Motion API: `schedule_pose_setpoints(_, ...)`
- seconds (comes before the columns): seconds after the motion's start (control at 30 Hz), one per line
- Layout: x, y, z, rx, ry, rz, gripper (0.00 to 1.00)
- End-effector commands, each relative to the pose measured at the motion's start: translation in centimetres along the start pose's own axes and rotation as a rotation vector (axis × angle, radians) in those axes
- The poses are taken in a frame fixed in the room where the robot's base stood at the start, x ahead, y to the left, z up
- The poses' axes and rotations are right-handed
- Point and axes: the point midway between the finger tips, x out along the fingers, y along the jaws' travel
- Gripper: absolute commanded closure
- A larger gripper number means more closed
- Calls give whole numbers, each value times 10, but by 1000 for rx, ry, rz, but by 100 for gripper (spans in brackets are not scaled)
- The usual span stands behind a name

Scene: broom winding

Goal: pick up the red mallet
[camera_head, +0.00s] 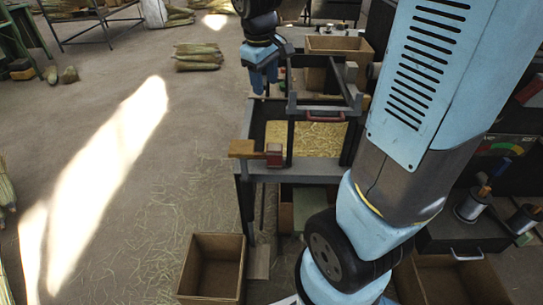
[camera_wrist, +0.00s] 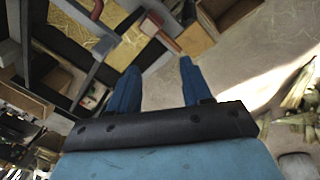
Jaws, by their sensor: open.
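The red mallet has a blocky red head (camera_head: 274,155) and a short wooden handle (camera_head: 243,149) pointing left. It lies at the near left corner of the workbench (camera_head: 310,168), its handle reaching past the bench's left edge. In the wrist view the mallet (camera_wrist: 151,23) shows at the top middle, beyond my fingertips. My gripper (camera_head: 263,84) hangs at the far left of the bench, behind and above the mallet and apart from it. In the wrist view its two blue fingers (camera_wrist: 160,68) are spread with nothing between them.
Dark frame bars and a red curved handle (camera_head: 325,117) stand on the bench close to the mallet, above a straw-covered tray (camera_head: 300,138). An empty cardboard box (camera_head: 213,268) sits on the floor in front. The floor left of the bench is mostly clear.

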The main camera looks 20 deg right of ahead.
Motion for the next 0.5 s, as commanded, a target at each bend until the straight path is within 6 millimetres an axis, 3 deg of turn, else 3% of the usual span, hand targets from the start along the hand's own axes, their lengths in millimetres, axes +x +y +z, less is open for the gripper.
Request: schedule_pose_setpoints(0.5,131,4,-85,-372,-218,-28,51)
